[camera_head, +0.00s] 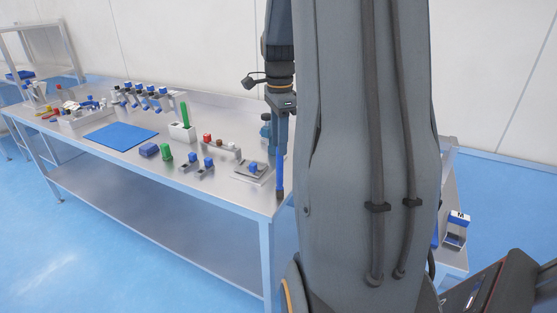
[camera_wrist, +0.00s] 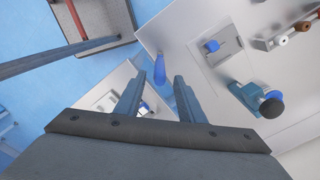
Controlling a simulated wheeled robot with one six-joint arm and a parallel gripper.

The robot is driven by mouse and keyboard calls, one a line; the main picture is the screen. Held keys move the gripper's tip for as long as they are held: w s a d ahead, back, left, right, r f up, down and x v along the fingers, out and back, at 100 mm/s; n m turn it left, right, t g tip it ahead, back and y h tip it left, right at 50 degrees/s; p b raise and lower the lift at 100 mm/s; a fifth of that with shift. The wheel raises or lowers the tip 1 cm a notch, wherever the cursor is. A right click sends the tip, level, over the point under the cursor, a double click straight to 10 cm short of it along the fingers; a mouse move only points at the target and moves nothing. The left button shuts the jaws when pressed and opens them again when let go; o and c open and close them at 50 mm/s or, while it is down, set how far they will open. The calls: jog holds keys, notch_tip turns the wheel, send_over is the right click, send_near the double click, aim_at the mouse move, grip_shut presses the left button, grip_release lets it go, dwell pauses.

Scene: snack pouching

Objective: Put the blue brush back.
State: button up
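My gripper (camera_head: 283,125) points down at the right front corner of the steel table. The blue brush (camera_head: 280,168) hangs upright below its fingers, with a dark tip at the bottom. In the wrist view the blue brush (camera_wrist: 160,70) lies between the two fingertips of my gripper (camera_wrist: 159,78), over the table's edge. A thin gap seems to show beside the brush there, but it hangs in line with the fingers, clear of any support that I can see. The exact contact is too small to tell.
The steel table (camera_head: 225,185) carries a blue mat (camera_head: 122,136), a green cylinder (camera_head: 166,152), a white holder with a green piece (camera_head: 184,122) and a small plate with a blue knob (camera_head: 253,167). A lower stand (camera_head: 452,262) is at right. My arm hides much of the right side.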

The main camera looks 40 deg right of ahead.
jog(key=shift+r+b, duration=0.4)
jog(key=shift+r, duration=1.6)
jog(key=s+a+f+n, duration=0.3)
jog(key=a+f+n, duration=0.1)
jog(key=a+n, duration=0.3)
jog(key=s+a+f+n+t, duration=0.1)
jog(key=s+a+f+n, duration=0.2)
jog(key=a+n, duration=0.5)
jog(key=s+a+f+n, duration=0.3)
jog(key=a+f+n, duration=0.3)
jog(key=a, duration=0.7)
jog(key=shift+s+a+n+t, duration=0.2)
jog(key=shift+n+t, duration=0.1)
jog(key=shift+n, duration=0.4)
jog(key=shift+f, duration=0.1)
jog(key=shift+w+f, duration=0.1)
jog(key=shift+f, duration=0.1)
jog(key=shift+c, duration=0.6)
